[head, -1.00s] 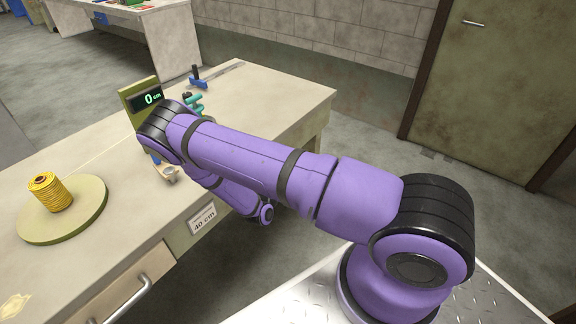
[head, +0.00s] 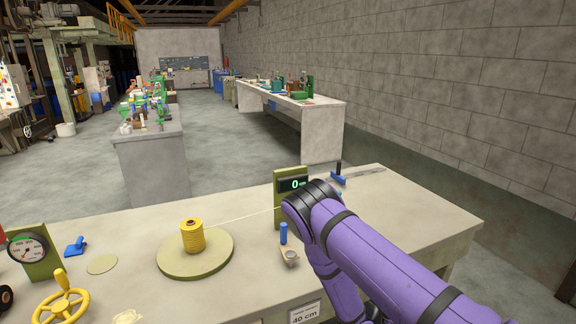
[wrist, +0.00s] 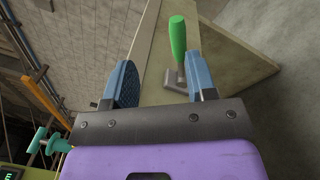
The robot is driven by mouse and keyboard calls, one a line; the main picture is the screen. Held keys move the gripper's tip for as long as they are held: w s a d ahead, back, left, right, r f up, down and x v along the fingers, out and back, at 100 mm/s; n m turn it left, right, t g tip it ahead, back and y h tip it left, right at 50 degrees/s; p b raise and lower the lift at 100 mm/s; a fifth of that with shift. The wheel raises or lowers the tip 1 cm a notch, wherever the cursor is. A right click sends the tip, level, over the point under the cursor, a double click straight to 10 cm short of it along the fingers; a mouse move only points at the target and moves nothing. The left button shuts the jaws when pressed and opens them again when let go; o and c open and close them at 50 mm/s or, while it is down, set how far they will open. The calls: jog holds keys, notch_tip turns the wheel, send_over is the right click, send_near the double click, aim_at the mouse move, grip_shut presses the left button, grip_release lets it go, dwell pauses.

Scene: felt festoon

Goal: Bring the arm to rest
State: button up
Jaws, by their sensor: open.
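My arm is the purple one reaching in from the lower right of the head view, folded at its elbow near the counter display. My gripper shows in the wrist view (wrist: 162,88), with two blue-grey fingers spread wide apart. Nothing is held between them. A green-handled tool (wrist: 178,42) with a grey foot appears beyond the gap, close to the right finger; I cannot tell how far off it is.
A workbench (head: 120,230) holds a yellow thread spool (head: 193,237) on a round turntable (head: 222,257), a display (head: 292,190), a blue-handled tool (head: 340,178), a gauge (head: 30,250) and a yellow handwheel (head: 62,300). Other benches (head: 325,130) stand behind, with clear floor between.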

jog(key=s+r+m+g+y, duration=0.2)
jog(key=s+r+m+g, duration=0.15)
jog(key=r, duration=0.65)
jog(key=s+r+m+g+y, duration=0.2)
jog(key=r+m+g+y, duration=0.15)
jog(key=r, duration=0.75)
jog(key=s+r+m+g+y, duration=0.1)
jog(key=s+r+m+g, duration=0.25)
jog(key=r, duration=0.65)
jog(key=s+a+r+m+t+y, duration=0.1)
jog(key=s+a+r+t+y, duration=0.2)
jog(key=s+r, duration=0.6)
jog(key=s+a+r+t+y, duration=0.4)
jog(key=s+r+y, duration=0.3)
jog(key=s+r, duration=0.3)
jog(key=shift+s+a+m, duration=0.2)
jog(key=shift+s+m, duration=0.15)
jog(key=shift+s, duration=0.65)
jog(key=shift+r, duration=0.15)
jog(key=shift+c, duration=0.7)
jog(key=shift+a, duration=0.1)
jog(key=shift+c, duration=0.2)
